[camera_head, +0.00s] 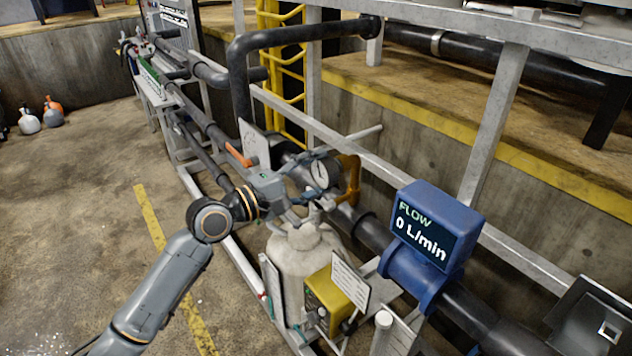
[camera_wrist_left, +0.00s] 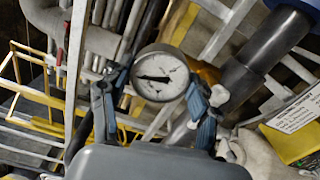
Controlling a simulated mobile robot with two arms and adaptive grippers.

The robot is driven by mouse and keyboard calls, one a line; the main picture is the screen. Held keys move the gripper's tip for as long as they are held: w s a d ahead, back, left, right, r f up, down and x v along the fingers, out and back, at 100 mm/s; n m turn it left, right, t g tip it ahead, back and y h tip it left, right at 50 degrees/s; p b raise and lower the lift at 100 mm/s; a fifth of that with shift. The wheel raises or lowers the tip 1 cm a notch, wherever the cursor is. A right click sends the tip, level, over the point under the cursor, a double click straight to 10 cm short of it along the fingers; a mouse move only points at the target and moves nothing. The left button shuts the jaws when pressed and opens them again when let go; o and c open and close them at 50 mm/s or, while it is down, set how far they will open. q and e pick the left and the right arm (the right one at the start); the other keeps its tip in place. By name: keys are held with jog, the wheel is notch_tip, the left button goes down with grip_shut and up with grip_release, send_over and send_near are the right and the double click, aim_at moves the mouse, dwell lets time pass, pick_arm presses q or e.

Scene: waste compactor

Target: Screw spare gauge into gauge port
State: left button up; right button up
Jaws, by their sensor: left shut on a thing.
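A round gauge (camera_head: 321,171) with a white dial and a dark needle is between the blue-padded fingers of my left gripper (camera_head: 313,176), beside the dark pipe (camera_head: 350,217). In the left wrist view the gauge (camera_wrist_left: 161,74) faces the camera, with a finger of the left gripper (camera_wrist_left: 157,84) on each side. The left gripper is shut on the gauge. The gauge's stem and the gauge port cannot be made out clearly, so I cannot tell whether they touch. My right gripper is in neither view.
A blue flow meter (camera_head: 432,235) reading 0 L/min sits on the pipe to the right. A pale tank (camera_head: 297,268) and a yellow box (camera_head: 328,299) stand below. An orange-handled valve (camera_head: 238,155) and grey rails are close by. Open floor (camera_head: 75,215) lies to the left.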

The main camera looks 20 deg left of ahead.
pick_arm(q)
jog(key=shift+r+m, duration=0.2)
jog(key=shift+m, duration=0.2)
jog(key=shift+f+m+b, duration=0.15)
jog(key=shift+m+b, duration=1.25)
jog(key=shift+m, duration=0.4)
jog(key=shift+m+b, duration=0.3)
jog(key=shift+m, duration=0.4)
jog(key=shift+r, duration=0.2)
